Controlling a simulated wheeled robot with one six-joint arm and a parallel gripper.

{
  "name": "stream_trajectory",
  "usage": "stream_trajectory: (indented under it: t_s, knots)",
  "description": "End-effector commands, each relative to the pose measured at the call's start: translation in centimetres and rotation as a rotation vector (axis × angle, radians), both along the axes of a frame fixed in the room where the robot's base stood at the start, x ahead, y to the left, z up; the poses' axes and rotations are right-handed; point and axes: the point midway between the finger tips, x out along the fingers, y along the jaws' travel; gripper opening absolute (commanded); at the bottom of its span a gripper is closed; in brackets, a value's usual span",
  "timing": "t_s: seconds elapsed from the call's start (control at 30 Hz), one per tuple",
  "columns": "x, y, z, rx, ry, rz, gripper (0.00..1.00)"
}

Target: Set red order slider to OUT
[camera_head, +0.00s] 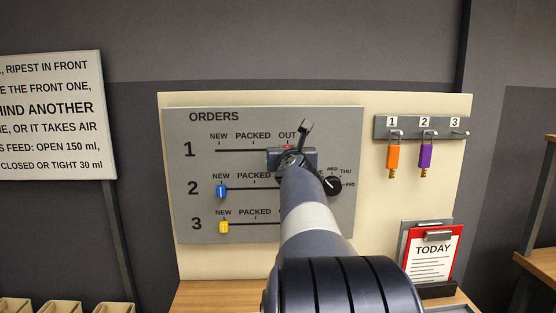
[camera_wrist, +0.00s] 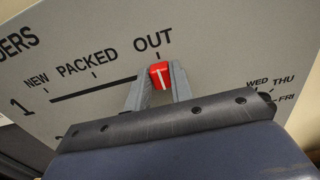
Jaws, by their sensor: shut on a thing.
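The grey ORDERS board (camera_head: 205,135) has three slider rows marked NEW, PACKED and OUT. The red slider (camera_wrist: 160,75) of row 1 is at the right end of its slot, under the word OUT. Only a sliver of it shows in the head view, above my gripper. My gripper (camera_wrist: 158,88) is shut on the red slider, one finger on each side of it. In the head view my arm hides the right ends of rows 2 and 3.
The blue slider (camera_head: 221,191) and yellow slider (camera_head: 224,227) are at NEW. A black day dial (camera_head: 333,186) sits close right of my arm.

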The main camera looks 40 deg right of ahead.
Motion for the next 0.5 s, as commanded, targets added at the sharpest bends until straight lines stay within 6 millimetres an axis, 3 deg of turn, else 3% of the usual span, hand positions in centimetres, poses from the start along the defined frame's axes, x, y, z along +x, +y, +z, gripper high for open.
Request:
stream_trajectory:
  t_s: [0.37,0.4,0.5]
  knots:
    - [-0.13,-0.15,-0.06,0.0,0.002,0.001,0.0]
    - [-0.13,-0.15,-0.06,0.0,0.002,0.001,0.23]
    - [-0.12,-0.16,-0.05,0.0,0.002,0.001,0.32]
